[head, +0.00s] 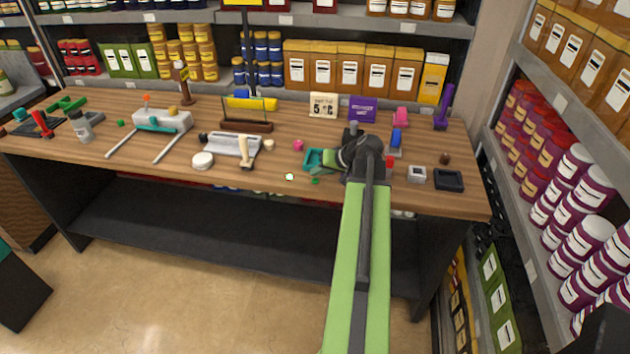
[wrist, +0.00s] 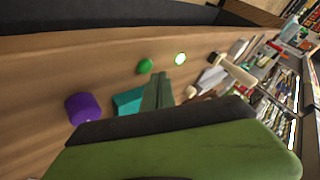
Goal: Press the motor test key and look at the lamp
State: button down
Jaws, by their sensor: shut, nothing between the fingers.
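My gripper (head: 322,171) is shut and empty, low over the front edge of the wooden table. Its dark green fingertips also show in the wrist view (wrist: 157,80). A small green button (head: 315,181), which looks like the key, lies just in front of the tips; it is a green dome in the wrist view (wrist: 145,66). I cannot tell whether the tips touch it. A small round lamp (head: 289,176) sits to its left, with a bright white centre and a green rim; it looks lit in the wrist view (wrist: 180,58). No key label is readable.
A teal open box (head: 313,158) is right behind the fingertips. A white round tin (head: 203,160) and a cream-handled tool (head: 246,154) stand to the left. A white box (head: 416,174) and a black tray (head: 449,180) are to the right. Shelves close in behind and right.

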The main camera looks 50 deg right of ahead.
aim_at(318, 181)
jog(key=shift+f, duration=0.1)
jog(key=shift+f+b, duration=0.3)
jog(key=shift+b, duration=0.1)
jog(key=shift+f+b, duration=0.4)
dwell(0.4)
jog(key=shift+r, duration=0.1)
jog(key=shift+r+p, duration=0.7)
jog(key=shift+p, duration=0.1)
notch_tip(318, 181, up, 5)
jog(key=p, duration=0.5)
jog(key=shift+r, duration=0.1)
